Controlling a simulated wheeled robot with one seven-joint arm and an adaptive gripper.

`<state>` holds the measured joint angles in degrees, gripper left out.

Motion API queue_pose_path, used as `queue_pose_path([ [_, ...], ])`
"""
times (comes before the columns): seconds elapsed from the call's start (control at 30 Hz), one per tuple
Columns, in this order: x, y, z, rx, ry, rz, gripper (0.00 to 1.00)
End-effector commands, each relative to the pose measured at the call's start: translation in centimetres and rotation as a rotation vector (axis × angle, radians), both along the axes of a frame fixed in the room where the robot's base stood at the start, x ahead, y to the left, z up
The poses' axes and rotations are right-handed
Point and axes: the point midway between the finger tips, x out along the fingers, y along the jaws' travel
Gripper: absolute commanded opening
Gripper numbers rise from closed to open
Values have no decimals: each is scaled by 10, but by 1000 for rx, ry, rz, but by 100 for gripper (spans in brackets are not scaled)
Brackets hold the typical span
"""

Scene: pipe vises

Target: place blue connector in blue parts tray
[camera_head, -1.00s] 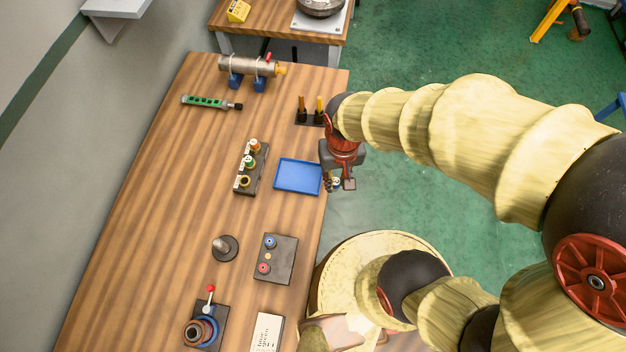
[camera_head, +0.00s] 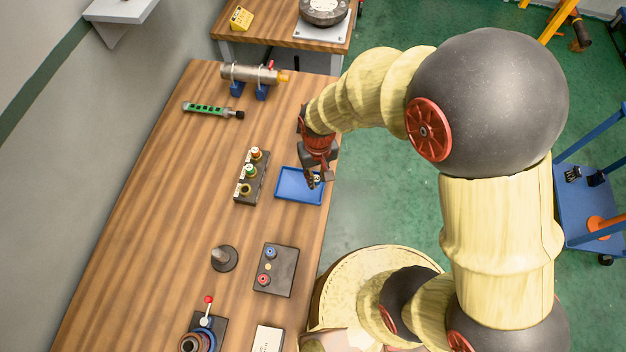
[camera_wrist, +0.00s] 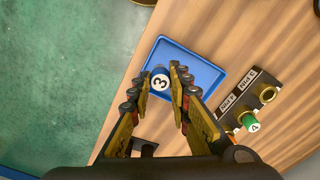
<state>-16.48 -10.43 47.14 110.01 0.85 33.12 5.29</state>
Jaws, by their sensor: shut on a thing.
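The blue parts tray (camera_head: 287,194) lies flat on the wooden bench near its right edge; it also shows in the wrist view (camera_wrist: 206,74). My gripper (camera_head: 314,183) is over the right part of the tray. In the wrist view my gripper (camera_wrist: 162,84) is shut on the blue connector (camera_wrist: 160,82), a small blue piece with a white face marked 3. The connector appears above the tray's near left corner region; I cannot tell its exact height. In the head view the connector is mostly hidden by the fingers.
A dark block with several numbered fittings (camera_head: 250,178) stands left of the tray. A grey block with knobs (camera_head: 274,270) and a round post (camera_head: 224,254) are nearer. A pipe in blue vises (camera_head: 249,74) and a green tool (camera_head: 206,109) lie farther back.

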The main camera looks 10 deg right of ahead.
Motion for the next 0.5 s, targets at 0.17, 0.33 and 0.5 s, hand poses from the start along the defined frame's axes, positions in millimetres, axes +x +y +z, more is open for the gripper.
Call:
queue_pose_path([
  [0.17, 11, 5, -14, 0, -1, 0, 0],
  [0.33, 17, 8, -24, 0, 1, 0, 0],
  [0.5, 15, 7, -48, 0, 2, 0, 0],
])
